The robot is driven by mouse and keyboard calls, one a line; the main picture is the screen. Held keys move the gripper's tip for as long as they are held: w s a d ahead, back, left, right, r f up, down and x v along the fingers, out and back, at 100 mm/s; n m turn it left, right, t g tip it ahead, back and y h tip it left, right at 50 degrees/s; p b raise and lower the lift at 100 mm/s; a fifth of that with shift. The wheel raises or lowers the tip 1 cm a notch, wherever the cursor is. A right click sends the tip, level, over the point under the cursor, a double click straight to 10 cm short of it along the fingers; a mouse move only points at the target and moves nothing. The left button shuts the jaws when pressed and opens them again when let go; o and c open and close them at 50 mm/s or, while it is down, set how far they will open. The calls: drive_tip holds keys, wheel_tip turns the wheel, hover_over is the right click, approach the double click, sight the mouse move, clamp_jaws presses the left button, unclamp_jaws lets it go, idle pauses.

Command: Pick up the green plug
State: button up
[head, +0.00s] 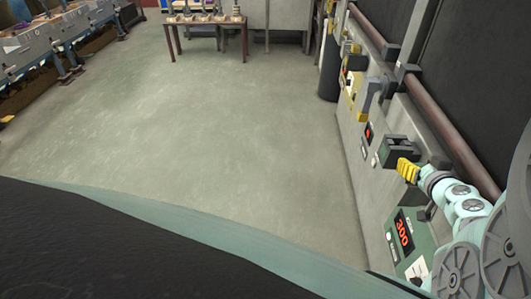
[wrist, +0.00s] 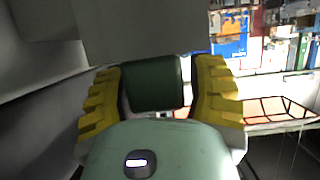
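The green plug (wrist: 157,84) is a dark green block with rounded edges in the wrist view. It sits between the two yellow ribbed fingers of my gripper (wrist: 158,92) and nearly fills the space between them. Its upper end meets a grey block (wrist: 140,28). Whether both fingers press on the plug is unclear. In the head view my gripper (head: 408,171) is at the right, against the front of the grey machine, just below a dark boxy fitting (head: 398,149). The plug cannot be told apart from that fitting there.
The grey machine (head: 352,128) runs along the right, with a green panel showing a red 300 (head: 404,233) below my gripper. A brown pipe (head: 452,133) passes above it. The floor (head: 220,120) to the left is open. A small table (head: 205,20) stands far back.

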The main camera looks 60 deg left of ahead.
drive_tip(key=c, duration=0.9)
drive_tip(key=shift+r, duration=0.1)
